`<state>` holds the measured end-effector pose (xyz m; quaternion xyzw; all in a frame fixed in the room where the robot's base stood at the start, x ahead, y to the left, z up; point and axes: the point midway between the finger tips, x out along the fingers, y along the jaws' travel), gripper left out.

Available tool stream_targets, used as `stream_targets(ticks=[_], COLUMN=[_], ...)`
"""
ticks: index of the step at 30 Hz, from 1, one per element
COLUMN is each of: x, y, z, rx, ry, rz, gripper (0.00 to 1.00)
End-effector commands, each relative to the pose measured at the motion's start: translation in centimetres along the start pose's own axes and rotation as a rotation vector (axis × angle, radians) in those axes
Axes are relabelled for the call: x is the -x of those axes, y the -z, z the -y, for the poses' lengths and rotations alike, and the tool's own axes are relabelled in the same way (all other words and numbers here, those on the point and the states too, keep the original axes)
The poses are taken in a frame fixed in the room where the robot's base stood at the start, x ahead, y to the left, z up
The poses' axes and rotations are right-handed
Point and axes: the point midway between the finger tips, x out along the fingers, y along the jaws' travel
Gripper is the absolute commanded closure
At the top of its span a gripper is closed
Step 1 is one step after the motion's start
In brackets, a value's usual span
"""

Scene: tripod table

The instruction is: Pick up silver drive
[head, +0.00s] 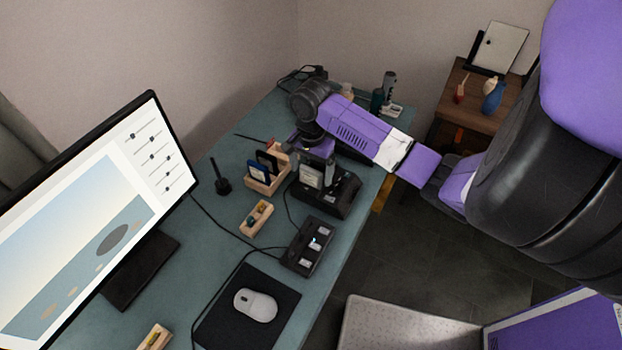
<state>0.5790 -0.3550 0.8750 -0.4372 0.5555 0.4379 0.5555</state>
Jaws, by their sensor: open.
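The silver drive (311,176) stands upright in a black dock (340,196) on the teal desk. My arm reaches in from the right, and my gripper (317,158) points down right at the top of the drive. The gripper is open. Its fingers are small and partly hidden by the wrist, so I cannot tell whether they touch the drive or straddle it.
A wooden holder (281,186) with a blue-labelled drive (258,171) stands just left of the dock. A black box (307,246), a small wooden tray (246,223), a mouse (255,305) and a monitor (93,240) are nearer. Cables cross the desk.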

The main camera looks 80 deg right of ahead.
Motion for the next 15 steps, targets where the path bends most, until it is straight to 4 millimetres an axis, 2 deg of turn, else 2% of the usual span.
stream_targets(ticks=[7,15], x=[-0.13,-0.11], y=[0.01,0.0], z=[0.01,0.02], rx=[0.0,0.0], ry=[0.001,0.001], rz=[-0.001,0.0], gripper=[0.13,0.66])
